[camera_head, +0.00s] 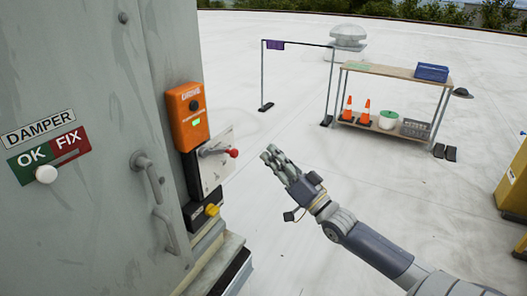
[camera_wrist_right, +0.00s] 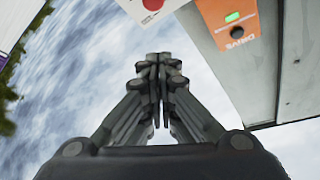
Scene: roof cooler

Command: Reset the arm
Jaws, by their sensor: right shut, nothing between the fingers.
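My right arm (camera_head: 375,245) reaches in from the lower right in the head view. Its gripper (camera_head: 272,153) is shut and empty, held in the air to the right of the cabinet's switch panel, apart from it. In the right wrist view the fingers (camera_wrist_right: 158,62) are pressed together with nothing between them. An orange box (camera_head: 188,115) with a lit green light is mounted on the cabinet edge; it also shows upside down in the wrist view (camera_wrist_right: 232,25). Below it is a grey plate (camera_head: 215,165) with a red-tipped lever (camera_head: 233,153). My left gripper is not in view.
The grey cabinet (camera_head: 80,90) has a handle (camera_head: 150,180) and a DAMPER OK/FIX sign (camera_head: 48,147). A yellow knob (camera_head: 212,210) sits low on its edge. A shelf table (camera_head: 395,72) with cones stands far off. The white roof floor (camera_head: 400,170) between is clear.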

